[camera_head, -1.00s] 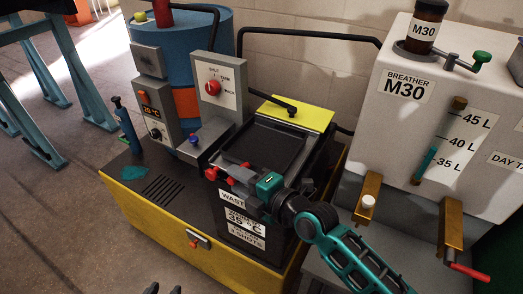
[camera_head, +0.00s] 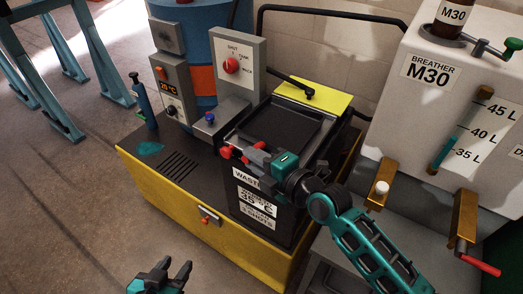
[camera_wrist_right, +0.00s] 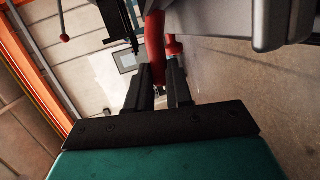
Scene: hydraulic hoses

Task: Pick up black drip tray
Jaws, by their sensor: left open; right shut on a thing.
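The black drip tray (camera_head: 288,131) lies on top of the dark waste container (camera_head: 262,205), level as far as I can see. Red handle parts (camera_head: 226,152) show at its front edge. My right gripper (camera_head: 249,155) reaches in from the right and is shut at this front edge. In the right wrist view, a red bar (camera_wrist_right: 154,45) runs between the fingers of my right gripper (camera_wrist_right: 157,88), so it is shut on the red handle. My left gripper (camera_head: 163,272) is open and empty at the bottom of the head view, well apart from the tray.
A yellow-edged base (camera_head: 195,215) carries the container, a blue drum (camera_head: 200,35) and grey control boxes (camera_head: 231,68). A yellow panel (camera_head: 318,95) with a black lever lies behind the tray. A white M30 tank (camera_head: 425,110) stands at the right. The floor at lower left is clear.

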